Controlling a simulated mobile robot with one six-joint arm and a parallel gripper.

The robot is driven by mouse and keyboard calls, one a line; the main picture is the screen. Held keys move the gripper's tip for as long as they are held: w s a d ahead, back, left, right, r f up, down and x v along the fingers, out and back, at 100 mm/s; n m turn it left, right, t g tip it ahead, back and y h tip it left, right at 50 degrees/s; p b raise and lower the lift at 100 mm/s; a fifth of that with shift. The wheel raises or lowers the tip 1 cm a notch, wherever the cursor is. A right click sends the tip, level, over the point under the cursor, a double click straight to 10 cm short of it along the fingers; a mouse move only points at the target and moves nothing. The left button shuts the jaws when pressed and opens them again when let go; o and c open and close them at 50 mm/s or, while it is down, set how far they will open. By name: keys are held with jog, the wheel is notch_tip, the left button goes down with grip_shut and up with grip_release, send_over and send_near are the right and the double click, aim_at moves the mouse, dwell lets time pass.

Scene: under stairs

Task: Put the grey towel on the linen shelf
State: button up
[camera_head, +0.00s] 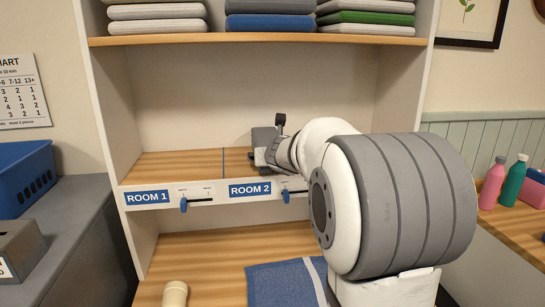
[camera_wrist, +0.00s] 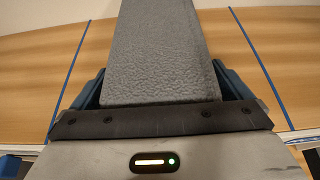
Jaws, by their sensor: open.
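The grey towel (camera_wrist: 163,50) is a long, folded, textured piece in the middle of the wrist view. It lies over the wooden middle shelf (camera_head: 165,164), in the ROOM 2 section. My gripper (camera_wrist: 160,88) is open, with one dark blue finger on each side of the towel's near end. Whether the fingers touch it cannot be told. In the head view my gripper (camera_head: 267,150) reaches into the ROOM 2 section from the right, and my arm hides the right part of this shelf.
A ROOM 1 label (camera_head: 148,197) and a ROOM 2 label (camera_head: 250,189) sit on the shelf's front edge with blue sliders. The ROOM 1 section is bare. Folded linens (camera_head: 270,14) fill the top shelf. A blue cloth (camera_head: 283,284) lies below; a blue basket (camera_head: 25,177) stands left.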

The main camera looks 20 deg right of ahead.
jog(key=shift+r, duration=0.1)
jog(key=shift+r+p, duration=0.25)
jog(key=shift+p, duration=0.1)
jog(key=p+v, duration=0.3)
jog(key=v, duration=0.8)
jog(key=s+a+f+n+g+y, duration=0.25)
jog(key=s+a+n, duration=0.4)
jog(key=n, duration=0.45)
jog(key=s+a+f+n+g+y, duration=0.1)
jog(key=s+a+f+n+y, duration=0.3)
jog(key=a+n, duration=0.55)
jog(key=s+d+f+n+g+h, duration=0.2)
jog(key=s+f+n+g, duration=0.1)
jog(key=s+n, duration=0.5)
jog(key=s+d+f+n+g+h, duration=0.2)
jog(key=s+f+n, duration=0.3)
jog(key=s+n, duration=0.3)
jog(key=shift+s+d+f+n+g+p, duration=0.2)
jog(key=shift+d+n+g+p, duration=0.15)
jog(key=shift+n+g, duration=0.5)
